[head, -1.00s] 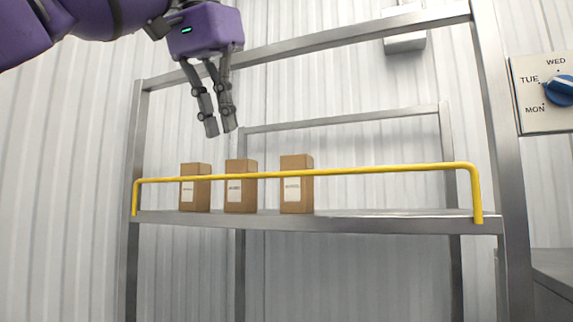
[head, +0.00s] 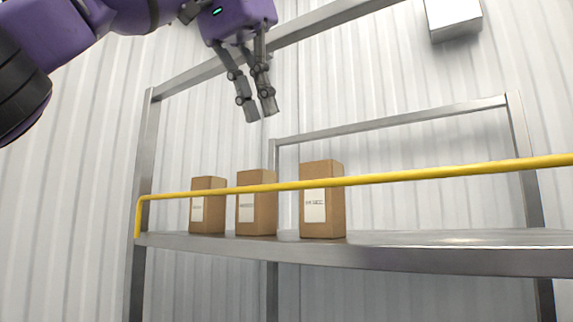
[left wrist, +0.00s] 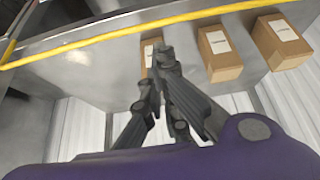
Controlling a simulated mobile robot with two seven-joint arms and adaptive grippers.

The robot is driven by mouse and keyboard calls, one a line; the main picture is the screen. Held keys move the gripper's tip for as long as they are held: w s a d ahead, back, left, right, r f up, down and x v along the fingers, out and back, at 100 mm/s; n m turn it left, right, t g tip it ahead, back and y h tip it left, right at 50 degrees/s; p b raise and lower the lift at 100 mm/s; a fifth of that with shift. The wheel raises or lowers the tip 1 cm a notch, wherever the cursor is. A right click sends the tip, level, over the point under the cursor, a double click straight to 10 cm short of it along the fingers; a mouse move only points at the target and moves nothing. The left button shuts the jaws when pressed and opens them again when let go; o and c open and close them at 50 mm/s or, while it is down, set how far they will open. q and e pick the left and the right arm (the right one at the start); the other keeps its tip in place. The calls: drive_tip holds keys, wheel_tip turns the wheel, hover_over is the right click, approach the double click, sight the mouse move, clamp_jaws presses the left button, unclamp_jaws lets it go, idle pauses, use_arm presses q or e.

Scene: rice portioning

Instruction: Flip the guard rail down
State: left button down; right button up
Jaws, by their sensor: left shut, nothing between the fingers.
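The yellow guard rail (head: 400,177) is up and runs along the front of the metal shelf, across the front of the boxes. It also shows in the left wrist view (left wrist: 100,38). My left gripper (head: 260,113) is above the rail and boxes in the head view, fingers pointing down, shut and empty, touching nothing. In the left wrist view its fingers (left wrist: 158,55) partly cover one box. My right gripper is not in view.
Three cardboard boxes, left (head: 208,207), middle (head: 257,205) and right (head: 322,200), stand on the shelf (head: 420,255) behind the rail. The shelf's right part is bare. A metal top bar (head: 320,25) crosses behind my left gripper.

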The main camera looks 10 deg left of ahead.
sight(266, 189)
use_arm(q)
drive_tip(key=x, duration=1)
drive_tip(key=shift+w+f, duration=0.1)
drive_tip(key=shift+w, duration=0.15)
idle(0.3)
